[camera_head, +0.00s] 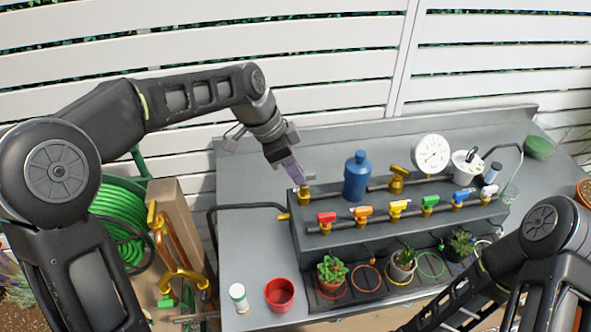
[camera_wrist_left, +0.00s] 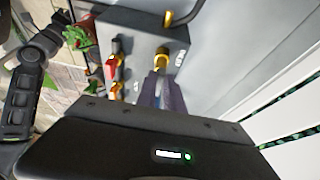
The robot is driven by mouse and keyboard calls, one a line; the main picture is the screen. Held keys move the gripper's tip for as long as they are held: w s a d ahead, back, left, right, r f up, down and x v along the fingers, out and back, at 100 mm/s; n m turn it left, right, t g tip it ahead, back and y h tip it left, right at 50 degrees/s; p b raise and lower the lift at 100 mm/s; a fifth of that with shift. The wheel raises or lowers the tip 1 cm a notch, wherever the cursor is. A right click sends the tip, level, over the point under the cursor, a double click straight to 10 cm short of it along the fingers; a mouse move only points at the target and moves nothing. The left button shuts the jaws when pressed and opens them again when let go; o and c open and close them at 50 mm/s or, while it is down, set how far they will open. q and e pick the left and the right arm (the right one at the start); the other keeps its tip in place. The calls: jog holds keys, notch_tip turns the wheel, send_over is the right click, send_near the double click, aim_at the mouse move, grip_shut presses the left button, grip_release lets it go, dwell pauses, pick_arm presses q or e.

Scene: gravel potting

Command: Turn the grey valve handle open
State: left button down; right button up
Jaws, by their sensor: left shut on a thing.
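My left gripper (camera_head: 296,182) reaches down at the left end of the grey bench manifold (camera_head: 297,235). Its fingers are closed at a brass valve (camera_head: 305,195), and the grey handle between them is mostly hidden. In the left wrist view, the fingers (camera_wrist_left: 161,88) point at the brass valve body (camera_wrist_left: 161,60), and the handle's turn angle cannot be made out. My right arm comes in at the lower right, and its gripper is outside the picture.
A blue bottle (camera_head: 357,176) stands close right of the valve. A round gauge (camera_head: 432,153) and a row of coloured valves, including a red one (camera_head: 326,219), lie further along. A red pot (camera_head: 280,294) and a white bottle (camera_head: 238,297) stand at the front left.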

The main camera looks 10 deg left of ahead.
pick_arm(q)
jog(key=shift+n, duration=0.3)
jog(key=shift+s+d+n+t+y+b, duration=0.15)
jog(key=shift+d+n+t+y+b, duration=0.3)
jog(key=shift+n+y+b, duration=1.65)
jog(key=shift+s+d+n+t+h+b, duration=0.3)
jog(key=shift+n+b, duration=0.65)
jog(key=shift+n, duration=2.75)
jog(key=shift+s+d+n+t+y+b, duration=0.1)
jog(key=shift+d+n+t+y+b, duration=0.4)
jog(key=shift+n+y+b, duration=1.6)
jog(key=shift+n+h+p, duration=0.6)
jog(key=shift+n+h, duration=0.3)
jog(key=shift+h, duration=0.1)
jog(key=c, duration=1.5)
grip_release()
jog(key=shift+o, duration=0.2)
jog(key=shift+d+r, duration=0.1)
